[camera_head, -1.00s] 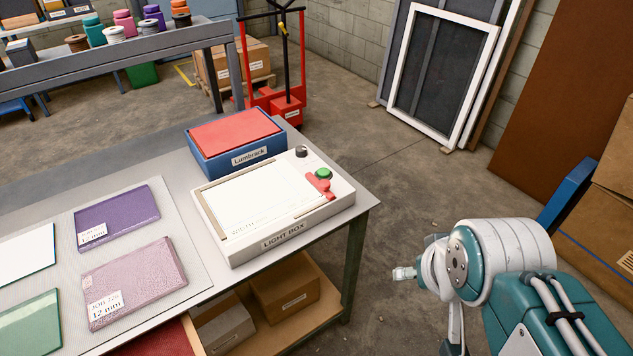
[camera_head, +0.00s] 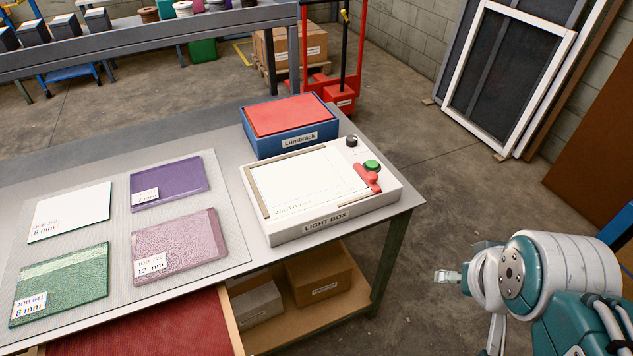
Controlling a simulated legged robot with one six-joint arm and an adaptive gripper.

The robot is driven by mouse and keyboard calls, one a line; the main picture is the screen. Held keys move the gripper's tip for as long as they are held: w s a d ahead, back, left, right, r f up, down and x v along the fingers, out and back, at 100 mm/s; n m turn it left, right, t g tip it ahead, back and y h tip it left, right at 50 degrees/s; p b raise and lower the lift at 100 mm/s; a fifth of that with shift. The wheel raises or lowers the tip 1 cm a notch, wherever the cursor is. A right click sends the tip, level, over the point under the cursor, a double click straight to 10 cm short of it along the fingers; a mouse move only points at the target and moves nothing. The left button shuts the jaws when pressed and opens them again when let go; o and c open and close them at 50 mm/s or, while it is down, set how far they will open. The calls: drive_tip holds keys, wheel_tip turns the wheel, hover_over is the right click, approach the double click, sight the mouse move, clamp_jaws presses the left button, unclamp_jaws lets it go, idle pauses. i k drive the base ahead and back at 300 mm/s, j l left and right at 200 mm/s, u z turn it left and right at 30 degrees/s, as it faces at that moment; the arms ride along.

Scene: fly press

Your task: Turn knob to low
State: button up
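A small dark knob (camera_head: 352,141) stands at the back right corner of the white light box (camera_head: 290,234). Its pointer setting is too small to read. A green button (camera_head: 372,166) and a red lever-like part (camera_head: 367,180) sit in front of it on the same box. My gripper (camera_head: 440,276) shows only in part, at the lower right, off the table's right edge and well away from the knob. Its fingers are seen from the side and partly hidden by the wrist, so I cannot tell whether it is open.
A blue box with a red top (camera_head: 291,115) stands behind the light box. Several sample sheets lie at the left, among them a purple one (camera_head: 168,183). An open drawer (camera_head: 150,330) juts out in front.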

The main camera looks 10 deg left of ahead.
sight(351, 140)
drive_tip(key=i+l+u, duration=0.15)
drive_tip(key=i+u, duration=0.25)
drive_tip(key=i+l+u, duration=0.35)
drive_tip(key=i+j, duration=0.05)
